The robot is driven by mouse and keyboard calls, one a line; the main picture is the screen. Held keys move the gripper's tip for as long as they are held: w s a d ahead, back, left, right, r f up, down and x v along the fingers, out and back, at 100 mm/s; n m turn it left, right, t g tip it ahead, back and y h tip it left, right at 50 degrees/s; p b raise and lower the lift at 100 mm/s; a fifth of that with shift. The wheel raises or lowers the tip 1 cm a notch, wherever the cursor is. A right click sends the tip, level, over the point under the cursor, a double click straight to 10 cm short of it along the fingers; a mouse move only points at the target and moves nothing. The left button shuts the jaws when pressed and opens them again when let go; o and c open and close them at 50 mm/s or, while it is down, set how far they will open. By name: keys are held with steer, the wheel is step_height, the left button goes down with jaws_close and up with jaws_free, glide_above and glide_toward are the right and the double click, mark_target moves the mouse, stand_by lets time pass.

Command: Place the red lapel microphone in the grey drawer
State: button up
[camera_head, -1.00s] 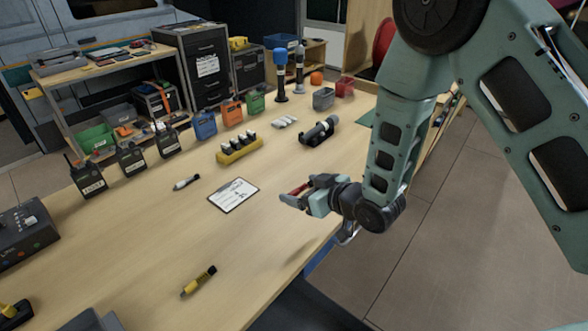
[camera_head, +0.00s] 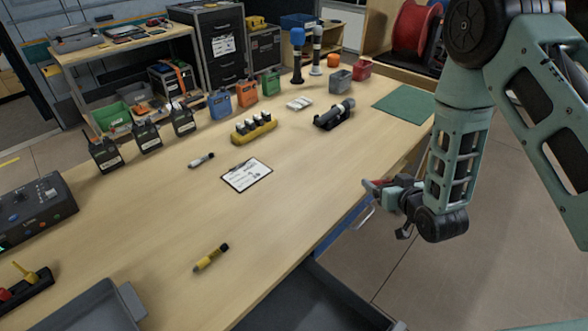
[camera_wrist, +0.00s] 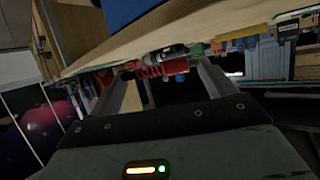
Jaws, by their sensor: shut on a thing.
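My gripper (camera_head: 374,189) is shut on the red lapel microphone (camera_head: 376,182), at the table's right edge in the head view. The microphone also shows in the wrist view (camera_wrist: 165,67), between the fingertips; its far parts are hard to make out there. An open grey drawer (camera_head: 305,300) juts out below the table's front edge at the bottom of the head view. It lies below and to the left of my gripper. Its inside is dark and partly cut off by the frame.
The table (camera_head: 180,225) holds a yellow-black microphone (camera_head: 210,257), a clipboard (camera_head: 247,175), a black-white microphone (camera_head: 201,160) and several radios. A grey tray (camera_head: 85,312) is at the bottom left. A blue handled front (camera_head: 350,217) is under the table edge near my gripper. Open floor lies right.

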mark_target(313, 204)
steer(key=a+r+n+g+y, duration=0.1)
steer(key=a+r+n+y, duration=0.2)
steer(key=a, duration=0.6)
steer(key=s+a+r+n+g+y, duration=0.1)
steer(key=a+r+n+g+y, duration=0.1)
steer(key=a, duration=0.8)
steer(key=shift+s+r+n+y, duration=0.2)
steer(key=shift+r+n+y, duration=0.3)
steer(key=shift+n, duration=0.1)
steer(key=shift+d, duration=0.1)
step_height(313, 204, down, 10)
steer(key=shift+r+p, duration=0.25)
steer(key=shift+p, duration=0.4)
steer(key=shift+f+b, duration=0.3)
steer(key=shift+f, duration=0.05)
steer(key=o, duration=0.9)
steer(key=shift+r, duration=0.1)
steer(key=shift+c, duration=0.2)
